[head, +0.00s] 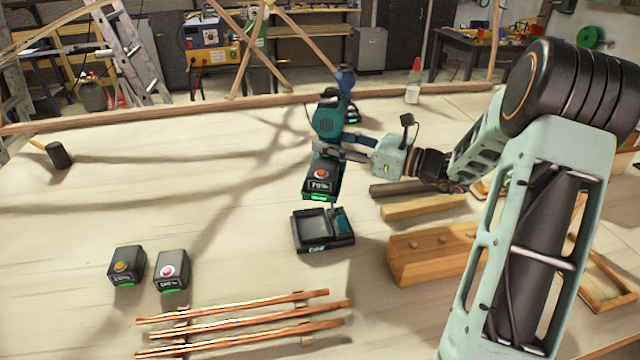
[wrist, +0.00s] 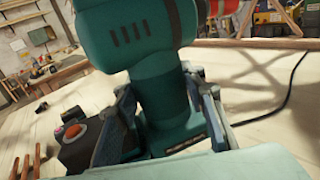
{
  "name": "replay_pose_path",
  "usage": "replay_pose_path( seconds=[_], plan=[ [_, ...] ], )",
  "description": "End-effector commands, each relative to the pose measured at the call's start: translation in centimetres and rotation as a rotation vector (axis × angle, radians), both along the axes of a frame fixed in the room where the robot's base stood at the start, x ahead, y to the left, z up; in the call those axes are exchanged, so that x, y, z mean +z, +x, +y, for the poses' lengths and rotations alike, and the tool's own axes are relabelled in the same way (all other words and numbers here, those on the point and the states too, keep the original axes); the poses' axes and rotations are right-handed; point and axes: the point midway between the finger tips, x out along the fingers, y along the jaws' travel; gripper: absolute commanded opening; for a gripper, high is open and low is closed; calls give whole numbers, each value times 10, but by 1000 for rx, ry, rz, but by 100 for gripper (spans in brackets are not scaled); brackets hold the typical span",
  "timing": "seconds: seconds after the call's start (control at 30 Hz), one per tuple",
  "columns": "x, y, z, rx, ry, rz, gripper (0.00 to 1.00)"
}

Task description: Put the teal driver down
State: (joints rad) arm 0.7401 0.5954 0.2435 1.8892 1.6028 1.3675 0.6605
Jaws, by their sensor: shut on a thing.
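The teal driver (head: 328,121) is in my gripper (head: 345,151), over the bench behind the black charger. In the wrist view the driver (wrist: 160,85) stands roughly upright, its handle between the two blue-grey fingers of my gripper (wrist: 170,118). The fingers are shut on the handle. A dark battery pack with an orange button (head: 320,178) shows just below the driver in the head view. The driver's underside and any contact with the bench are hidden.
The black charger (head: 318,240) sits in front. Two battery packs (head: 126,265) (head: 171,269) stand at the front left, near copper rods (head: 245,322). Wooden blocks (head: 437,252) lie at right. A red-capped bottle (head: 413,88) stands behind. The left middle bench is mostly clear.

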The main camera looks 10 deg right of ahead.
Motion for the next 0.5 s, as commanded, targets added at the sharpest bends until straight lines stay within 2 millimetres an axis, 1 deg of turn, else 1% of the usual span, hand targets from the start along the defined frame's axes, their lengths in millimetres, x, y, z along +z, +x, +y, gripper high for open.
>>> replay_pose_path(
  seconds=[0.07, 0.17, 0.5],
  plan=[
    [1, 7, 4, 5, 5, -5, 0],
    [-6, 22, 11, 6, 7, -4, 0],
    [-38, 86, 40, 5, 6, -5, 0]
  ],
)
